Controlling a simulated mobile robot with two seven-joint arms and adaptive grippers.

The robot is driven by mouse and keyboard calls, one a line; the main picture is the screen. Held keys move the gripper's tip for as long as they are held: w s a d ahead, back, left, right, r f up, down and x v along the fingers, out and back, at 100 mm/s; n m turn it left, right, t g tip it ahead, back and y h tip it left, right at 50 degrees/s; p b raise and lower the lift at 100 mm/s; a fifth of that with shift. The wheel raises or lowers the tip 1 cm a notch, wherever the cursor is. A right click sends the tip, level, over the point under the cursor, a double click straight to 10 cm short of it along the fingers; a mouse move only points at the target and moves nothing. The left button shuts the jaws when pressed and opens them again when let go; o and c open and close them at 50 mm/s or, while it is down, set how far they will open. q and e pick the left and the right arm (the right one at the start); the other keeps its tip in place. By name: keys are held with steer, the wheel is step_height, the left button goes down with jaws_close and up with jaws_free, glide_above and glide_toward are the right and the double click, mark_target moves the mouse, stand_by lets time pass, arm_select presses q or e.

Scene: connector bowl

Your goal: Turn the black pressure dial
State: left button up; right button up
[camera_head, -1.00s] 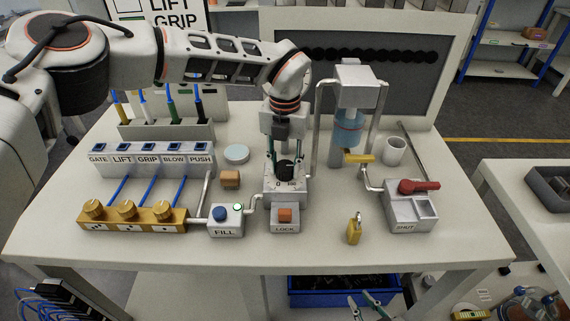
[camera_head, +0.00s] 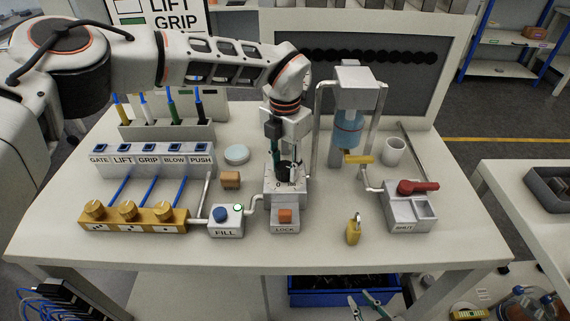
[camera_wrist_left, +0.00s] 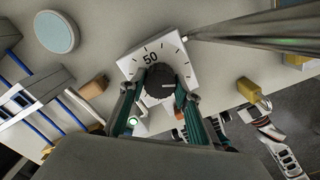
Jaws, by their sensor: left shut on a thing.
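The black pressure dial (camera_wrist_left: 160,82) sits on a white scale plate marked 50, on top of a grey block (camera_head: 285,200) at the table's middle. My left gripper (camera_head: 287,170) comes down over it from above and is shut on the dial, with one finger at each side. In the left wrist view the dial's white pointer line points right. The fingers hide part of the dial in the head view. My right gripper (camera_head: 364,301) shows at the bottom edge of the head view, below the table's front edge, with its fingertips apart and empty.
An orange button (camera_head: 285,215) marked LOCK is in front of the dial. The FILL box (camera_head: 226,221) stands to the left, a yellow padlock (camera_head: 353,231) and a red-handled box (camera_head: 408,207) to the right. A bent metal pipe (camera_head: 317,125) rises close beside my left gripper.

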mark_target(285, 166)
arm_select(q)
steer(key=shift+m, duration=0.6)
steer(key=o, duration=1.1)
step_height(285, 166, up, 12)
